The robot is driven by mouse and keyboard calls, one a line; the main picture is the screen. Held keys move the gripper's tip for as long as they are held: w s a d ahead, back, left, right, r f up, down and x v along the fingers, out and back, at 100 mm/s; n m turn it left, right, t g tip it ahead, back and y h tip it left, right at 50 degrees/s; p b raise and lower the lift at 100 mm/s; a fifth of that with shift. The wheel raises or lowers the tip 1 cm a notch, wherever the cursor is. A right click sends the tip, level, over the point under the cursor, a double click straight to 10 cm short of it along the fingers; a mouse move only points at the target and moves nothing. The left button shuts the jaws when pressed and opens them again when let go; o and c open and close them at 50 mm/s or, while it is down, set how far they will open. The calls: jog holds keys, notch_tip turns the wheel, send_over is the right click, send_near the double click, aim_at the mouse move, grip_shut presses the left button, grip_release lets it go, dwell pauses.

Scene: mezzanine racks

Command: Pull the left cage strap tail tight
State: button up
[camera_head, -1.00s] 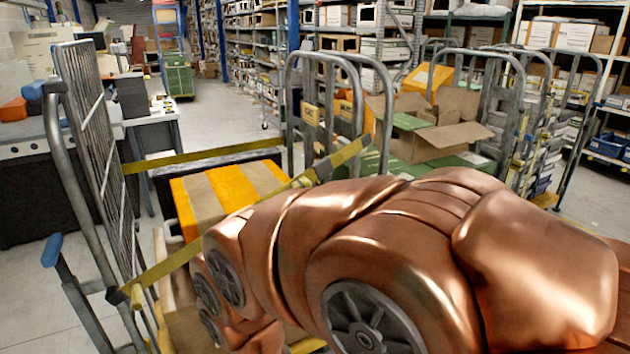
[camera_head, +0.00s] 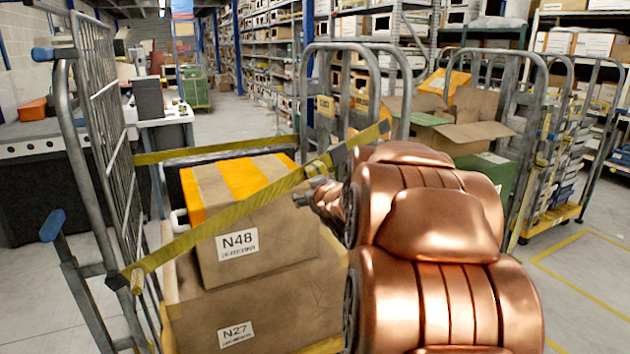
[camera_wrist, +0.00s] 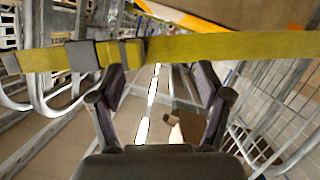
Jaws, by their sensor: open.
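A yellow strap (camera_head: 227,217) runs slanting across the front of the left cage, from its left post up to its right side. A dark grey buckle (camera_head: 337,157) sits near its upper right end; in the wrist view the buckle (camera_wrist: 82,57) is left of centre on the strap (camera_wrist: 235,46). A separate loose tail cannot be made out for certain. My gripper (camera_head: 318,187) is just below the strap near the buckle. In the wrist view, my gripper (camera_wrist: 162,76) is open and empty, with its fingertips close to the strap's lower edge; contact cannot be told.
Inside the cage, a box labelled N48 (camera_head: 262,236) stands on a box labelled N27 (camera_head: 285,305). A second yellow strap (camera_head: 215,150) crosses behind them. The cage's left mesh side (camera_head: 112,140) is upright. Another cage (camera_head: 545,150) stands right; floor at far right is clear.

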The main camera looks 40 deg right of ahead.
aim_at(318, 171)
jog(key=d+t, duration=0.1)
jog(key=d+r+n+t+b, duration=0.1)
jog(key=d, duration=0.1)
jog(key=d+r+t+y+b, duration=0.1)
jog(key=d+t, duration=0.1)
jog(key=shift+s+d+n, duration=0.15)
jog(key=shift+s+n, duration=0.1)
jog(key=shift+n, duration=0.15)
jog(key=shift+x, duration=3.85)
grip_shut()
